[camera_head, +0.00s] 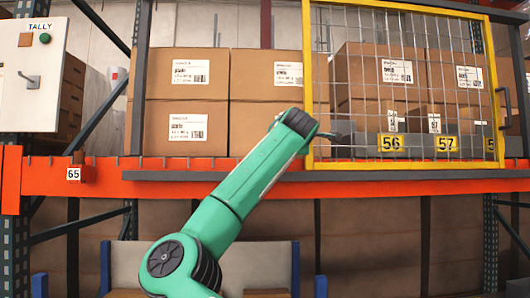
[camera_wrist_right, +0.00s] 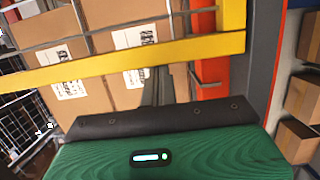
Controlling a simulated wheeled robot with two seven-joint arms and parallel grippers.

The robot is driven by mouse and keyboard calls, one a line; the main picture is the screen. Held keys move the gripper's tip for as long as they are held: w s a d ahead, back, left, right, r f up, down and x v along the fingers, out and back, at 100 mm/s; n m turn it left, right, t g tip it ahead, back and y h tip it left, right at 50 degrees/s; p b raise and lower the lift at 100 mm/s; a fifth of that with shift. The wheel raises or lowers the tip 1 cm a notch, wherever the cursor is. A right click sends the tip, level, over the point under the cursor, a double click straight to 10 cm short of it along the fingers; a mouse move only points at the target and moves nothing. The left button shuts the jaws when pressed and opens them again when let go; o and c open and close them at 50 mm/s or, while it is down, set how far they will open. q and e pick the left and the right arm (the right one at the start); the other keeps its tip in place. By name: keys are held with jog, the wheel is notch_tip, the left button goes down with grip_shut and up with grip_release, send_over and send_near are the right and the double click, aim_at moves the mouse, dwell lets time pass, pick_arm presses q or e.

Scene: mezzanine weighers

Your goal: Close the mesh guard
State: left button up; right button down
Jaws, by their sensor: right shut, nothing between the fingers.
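The mesh guard, a yellow frame (camera_head: 308,60) with grey wire mesh, stands over the right part of the shelf opening; the left part is uncovered. A dark handle (camera_head: 506,107) is on its right side. My right gripper (camera_head: 338,136) is at the guard's left upright, low down, with its fingertips just right of that upright. It is shut and holds nothing. In the right wrist view, the yellow frame (camera_wrist_right: 120,63) crosses close in front of my gripper (camera_wrist_right: 160,88). I cannot tell whether they touch. My left gripper is not in view.
Labelled cartons (camera_head: 187,80) fill the shelf behind the guard and left of it. An orange beam (camera_head: 250,185) with a dark rail runs below. A white TALLY box (camera_head: 28,75) with buttons and a lever hangs at the left. A 65 plate (camera_head: 73,174) is on the beam.

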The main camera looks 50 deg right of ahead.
aim_at(354, 139)
jog(key=s+d, duration=0.2)
jog(key=s+d+b, duration=0.1)
jog(key=s+d, duration=0.1)
jog(key=s, duration=0.1)
jog(key=shift+s+d+f, duration=0.2)
jog(key=shift+d, duration=0.05)
jog(key=s+d, duration=0.3)
jog(key=s, duration=0.1)
jog(key=s+d+b, duration=0.1)
jog(key=s+d, duration=0.3)
jog(key=shift+r, duration=0.15)
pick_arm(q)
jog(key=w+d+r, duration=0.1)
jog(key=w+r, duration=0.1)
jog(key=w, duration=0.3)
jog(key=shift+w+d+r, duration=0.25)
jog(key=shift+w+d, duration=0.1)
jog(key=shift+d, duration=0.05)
pick_arm(e)
jog(key=shift+a+r, duration=0.1)
jog(key=shift+w, duration=0.15)
